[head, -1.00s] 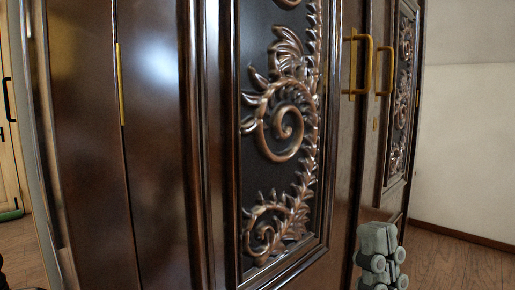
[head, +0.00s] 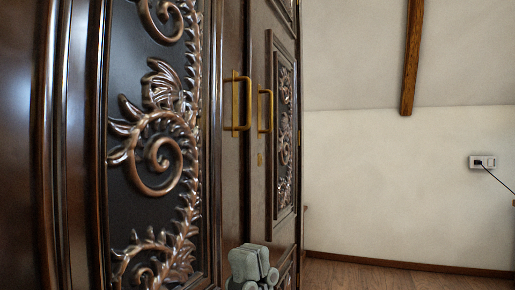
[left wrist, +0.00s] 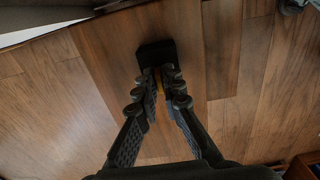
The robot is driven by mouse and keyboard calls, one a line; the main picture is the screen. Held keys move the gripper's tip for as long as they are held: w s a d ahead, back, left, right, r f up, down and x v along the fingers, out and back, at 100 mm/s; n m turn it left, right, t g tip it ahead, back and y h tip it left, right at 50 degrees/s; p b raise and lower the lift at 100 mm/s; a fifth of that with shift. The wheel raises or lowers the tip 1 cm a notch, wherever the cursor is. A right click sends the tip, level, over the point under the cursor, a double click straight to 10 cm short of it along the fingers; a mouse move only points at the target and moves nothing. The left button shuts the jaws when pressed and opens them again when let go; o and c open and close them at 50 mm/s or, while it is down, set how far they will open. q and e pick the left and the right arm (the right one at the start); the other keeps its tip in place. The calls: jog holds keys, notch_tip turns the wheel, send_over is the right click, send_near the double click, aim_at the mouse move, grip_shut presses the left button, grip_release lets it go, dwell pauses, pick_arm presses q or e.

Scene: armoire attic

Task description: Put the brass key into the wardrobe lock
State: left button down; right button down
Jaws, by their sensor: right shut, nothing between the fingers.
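The wardrobe (head: 231,190) fills the left and middle of the head view, its dark carved doors closed. A small brass lock plate (head: 260,159) sits on the far door below its handle. My right gripper (head: 254,262) is shut and empty at the bottom of the head view, in front of the wardrobe and below the lock. In the left wrist view my left gripper (left wrist: 162,80) has its fingertips close together. A small brass-coloured piece, which looks like the brass key (left wrist: 158,84), shows between them, mostly hidden. A dark block lies just beyond the tips.
Two brass handles, one near (head: 235,104) and one far (head: 265,110), stick out from the doors. A white wall with a socket (head: 484,162) and cord is at the right. Wooden floor (head: 350,275) shows clear there and below my left gripper (left wrist: 60,100).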

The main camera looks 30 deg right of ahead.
dwell(0.3)
pick_arm(q)
jog(key=shift+r+p, duration=1.75)
jog(key=shift+r, duration=0.3)
